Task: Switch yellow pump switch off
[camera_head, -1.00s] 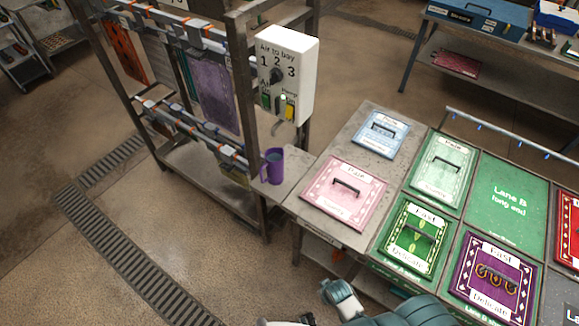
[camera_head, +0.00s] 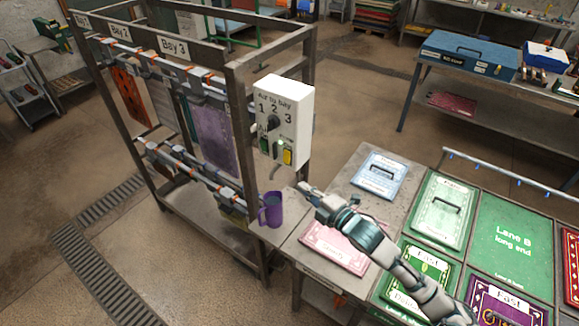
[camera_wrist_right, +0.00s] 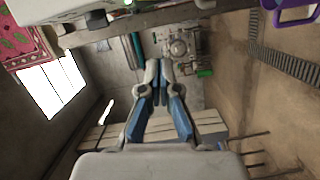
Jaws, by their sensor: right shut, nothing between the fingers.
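The white control box (camera_head: 284,122) is fixed to the rack's front post and is labelled "Air to bay 1 2 3", with a round dark knob. On its lower part sit a green switch (camera_head: 265,146) and the yellow pump switch (camera_head: 287,157). I cannot tell the yellow switch's exact position. My right gripper (camera_head: 304,190) is below and to the right of the box, apart from it. In the right wrist view its fingers (camera_wrist_right: 160,66) are together and empty. The switches cannot be made out there. My left gripper is not in view.
The rack's metal post (camera_head: 240,150) stands left of the box.

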